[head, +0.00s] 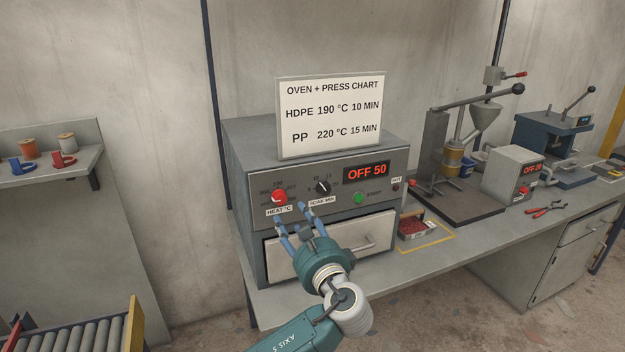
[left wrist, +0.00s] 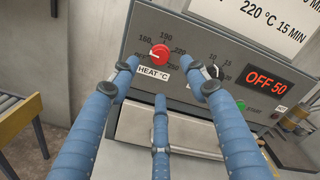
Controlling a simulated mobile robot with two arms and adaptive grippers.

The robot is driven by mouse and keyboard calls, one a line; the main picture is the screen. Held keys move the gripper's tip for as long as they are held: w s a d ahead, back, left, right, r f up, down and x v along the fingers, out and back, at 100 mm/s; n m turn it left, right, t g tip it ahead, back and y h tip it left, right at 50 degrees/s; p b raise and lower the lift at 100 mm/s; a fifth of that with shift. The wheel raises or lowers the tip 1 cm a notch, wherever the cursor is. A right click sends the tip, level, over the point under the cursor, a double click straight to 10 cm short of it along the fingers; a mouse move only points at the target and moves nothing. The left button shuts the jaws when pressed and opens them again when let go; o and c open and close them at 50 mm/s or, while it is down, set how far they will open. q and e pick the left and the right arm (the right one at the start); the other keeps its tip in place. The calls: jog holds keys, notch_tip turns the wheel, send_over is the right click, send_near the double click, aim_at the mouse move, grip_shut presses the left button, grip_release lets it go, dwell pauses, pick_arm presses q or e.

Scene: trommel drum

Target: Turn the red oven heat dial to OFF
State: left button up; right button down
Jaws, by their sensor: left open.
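The red heat dial (head: 279,197) is on the left of the oven's (head: 375,150) front panel, above a "HEAT °C" label. It also shows in the left wrist view (left wrist: 160,52), with a white pointer mark toward its left side and numbers 160, 190 and 220 around it. The red display (head: 366,170) reads "OFF 50". My left gripper (head: 291,214) is open and empty, with its fingers in front of the panel, just below the dial. In the left wrist view the fingers (left wrist: 164,76) spread either side of the dial, apparently not touching it. My right gripper is not in view.
A black soak dial (head: 323,187) and a green start button (head: 359,198) sit right of the heat dial. A drawer or door with a handle (head: 345,250) lies below the panel. A chart sign (head: 331,113) stands on top. A press (head: 460,150) and red pliers (head: 545,209) are farther right.

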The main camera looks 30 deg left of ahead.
aim_at(280, 199)
pick_arm(q)
jog(key=p+x, duration=0.1)
jog(key=x, duration=0.4)
jog(key=p+x, duration=0.2)
jog(key=x, duration=0.2)
jog(key=shift+w+a+f, duration=0.2)
jog(key=shift+a, duration=0.15)
jog(key=shift+w+a+f+m, duration=0.1)
jog(key=shift+w+a+m, duration=0.15)
jog(key=shift+m, duration=0.05)
jog(key=shift+c, duration=0.5)
jog(key=c, duration=1)
